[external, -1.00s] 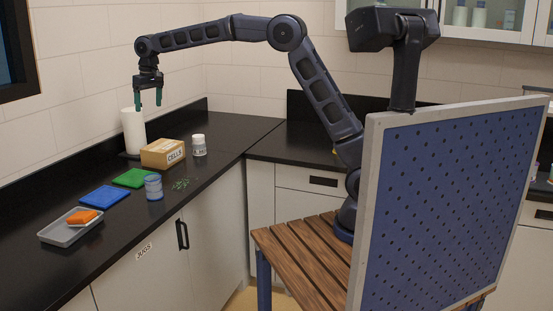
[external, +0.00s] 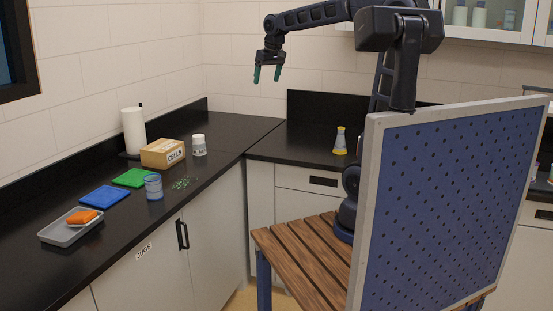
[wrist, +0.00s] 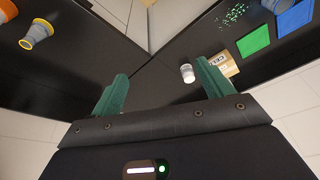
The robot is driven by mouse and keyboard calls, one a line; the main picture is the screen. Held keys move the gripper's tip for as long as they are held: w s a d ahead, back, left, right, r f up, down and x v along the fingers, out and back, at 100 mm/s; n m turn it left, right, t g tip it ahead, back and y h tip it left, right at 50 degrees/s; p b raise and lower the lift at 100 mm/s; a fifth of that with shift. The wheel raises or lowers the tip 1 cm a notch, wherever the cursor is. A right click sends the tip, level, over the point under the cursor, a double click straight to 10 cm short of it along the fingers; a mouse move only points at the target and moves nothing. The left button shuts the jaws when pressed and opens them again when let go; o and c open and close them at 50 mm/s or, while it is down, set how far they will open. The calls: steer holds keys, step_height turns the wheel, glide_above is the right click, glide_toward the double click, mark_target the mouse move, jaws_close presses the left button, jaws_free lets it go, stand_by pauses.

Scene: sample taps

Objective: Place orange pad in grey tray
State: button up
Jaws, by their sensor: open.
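The orange pad (external: 82,216) lies in the grey tray (external: 58,238) at the front left of the black counter, in the external view. The pad seems to lie at a slight tilt, and a pale edge shows under it. My gripper (external: 266,76) is open and empty, with teal fingers pointing down, high above the counter corner and well away from the tray. In the wrist view my gripper's fingers (wrist: 160,92) are spread with nothing between them. The pad and tray are not seen in the wrist view.
A blue mat (external: 105,197), a green mat (external: 135,178), a blue-and-white can (external: 153,188), green bits (external: 183,183), a CELLS box (external: 162,153), a white-capped jar (external: 199,146) and a paper roll (external: 134,130) stand along the left counter.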

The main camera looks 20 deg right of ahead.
steer(key=s+d+f+m, duration=0.1)
steer(key=s+d+f, duration=0.4)
steer(key=s+d, duration=0.4)
steer(key=s+d+f+m+t+h, duration=0.1)
steer(key=s+d+f, duration=0.5)
steer(key=s+d, duration=0.2)
steer(key=s, duration=0.2)
steer(key=shift+s+d+m+t, duration=0.3)
steer(key=shift+d+m, duration=0.05)
steer(key=shift+m, duration=0.05)
steer(key=shift+o, duration=0.5)
stand_by(0.4)
